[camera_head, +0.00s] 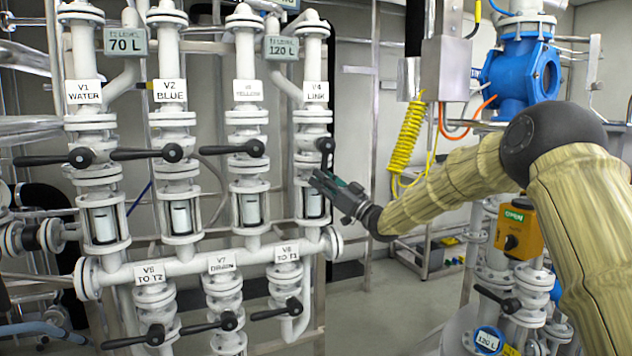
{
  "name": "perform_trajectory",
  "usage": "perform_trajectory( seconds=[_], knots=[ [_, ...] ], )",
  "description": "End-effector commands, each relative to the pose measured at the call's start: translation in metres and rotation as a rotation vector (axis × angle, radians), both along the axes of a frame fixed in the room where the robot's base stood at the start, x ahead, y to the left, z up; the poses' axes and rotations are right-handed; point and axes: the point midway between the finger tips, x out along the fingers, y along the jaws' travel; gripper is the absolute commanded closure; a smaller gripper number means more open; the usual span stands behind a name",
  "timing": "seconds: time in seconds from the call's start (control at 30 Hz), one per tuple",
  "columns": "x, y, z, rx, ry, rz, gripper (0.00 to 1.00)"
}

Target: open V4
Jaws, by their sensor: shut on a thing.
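The V4 valve, labelled "V4 LINK" (316,91), is the rightmost of the upper row of white valves. Its black lever handle (326,146) hangs down from the pivot, in line with the pipe, unlike the sideways levers beside it. My gripper (318,180) reaches in from the right and is shut on the lower part of this lever. The lever's end is hidden by the fingers. Below V4 is a sight glass (314,205) with a white float, partly behind my gripper.
Levers of V1 (55,159), V2 (147,154) and V3 (232,149) point left. Lower valves V6, V7 (222,264) and V8 stand below. A yellow coiled hose (408,143) hangs right of V4.

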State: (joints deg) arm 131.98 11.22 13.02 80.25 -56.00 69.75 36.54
Motion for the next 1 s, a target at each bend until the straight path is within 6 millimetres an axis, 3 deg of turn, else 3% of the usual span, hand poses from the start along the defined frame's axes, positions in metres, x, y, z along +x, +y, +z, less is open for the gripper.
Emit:
perform_trajectory(
  seconds=[0.3,0.77,0.8,0.9,1.0],
  knots=[
    [0.0034,-0.0107,-0.0058,-0.099,-0.026,-0.001,1.0],
    [0.0039,-0.012,-0.0055,-0.111,-0.031,-0.001,1.0],
    [0.0039,-0.0119,-0.0054,-0.111,-0.031,-0.001,0.79],
    [0.0039,-0.0116,-0.0045,-0.111,-0.032,-0.001,0.61],
    [0.0038,-0.0103,-0.0033,-0.11,-0.033,0.0,0.58]
  ],
)
